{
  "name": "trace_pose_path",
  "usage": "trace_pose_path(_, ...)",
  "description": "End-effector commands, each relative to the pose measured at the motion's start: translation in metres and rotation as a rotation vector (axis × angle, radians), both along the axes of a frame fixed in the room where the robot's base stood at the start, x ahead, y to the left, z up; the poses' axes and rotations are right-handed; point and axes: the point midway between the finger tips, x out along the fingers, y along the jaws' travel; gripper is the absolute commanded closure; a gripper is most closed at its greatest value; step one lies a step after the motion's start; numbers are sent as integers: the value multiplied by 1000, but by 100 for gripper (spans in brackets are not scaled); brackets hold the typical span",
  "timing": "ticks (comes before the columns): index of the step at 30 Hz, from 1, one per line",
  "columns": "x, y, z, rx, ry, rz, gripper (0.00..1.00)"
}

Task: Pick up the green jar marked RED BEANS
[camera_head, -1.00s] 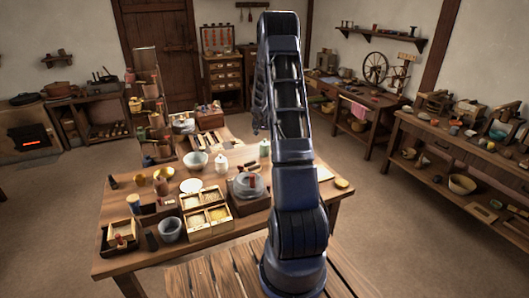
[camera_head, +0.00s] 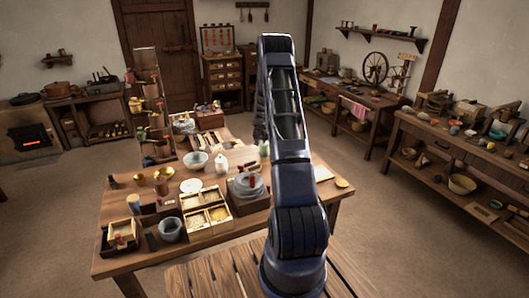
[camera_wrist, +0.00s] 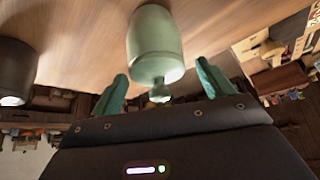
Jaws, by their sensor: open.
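A pale green jar (camera_wrist: 155,42) stands on the wooden table and hangs from the top of the wrist view, which looks upside down. Its lid knob points towards my gripper. No lettering can be read on the side that shows. My gripper (camera_wrist: 161,72) is open, with one green finger on each side of the jar's knobbed end and gaps between. I cannot tell whether anything touches. In the head view the green jar (camera_head: 264,148) is a small patch beside my arm, at the table's far side. My gripper is hidden behind my arm there.
A white jar (camera_head: 221,165) and a pale bowl (camera_head: 196,160) stand left of the green jar. A quern-like round piece (camera_head: 248,185) and a divided wooden box (camera_head: 207,218) sit nearer. A dark vessel (camera_wrist: 14,72) is at the wrist view's left.

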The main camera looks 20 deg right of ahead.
Motion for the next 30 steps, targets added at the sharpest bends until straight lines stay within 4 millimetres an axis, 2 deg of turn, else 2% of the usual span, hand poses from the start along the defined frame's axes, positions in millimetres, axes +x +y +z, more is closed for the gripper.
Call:
trace_pose_path(4,4,-3,-9,0,0,-1,20)
trace_pose_path(12,5,-4,-10,0,-1,-1,20)
trace_pose_path(21,5,-4,-10,-1,-1,0,79)
trace_pose_path(22,5,-4,-9,-1,-1,0,79)
trace_pose_path(23,5,-4,-9,-1,-1,0,84)
trace_pose_path(30,5,-4,-6,-1,-2,-1,84)
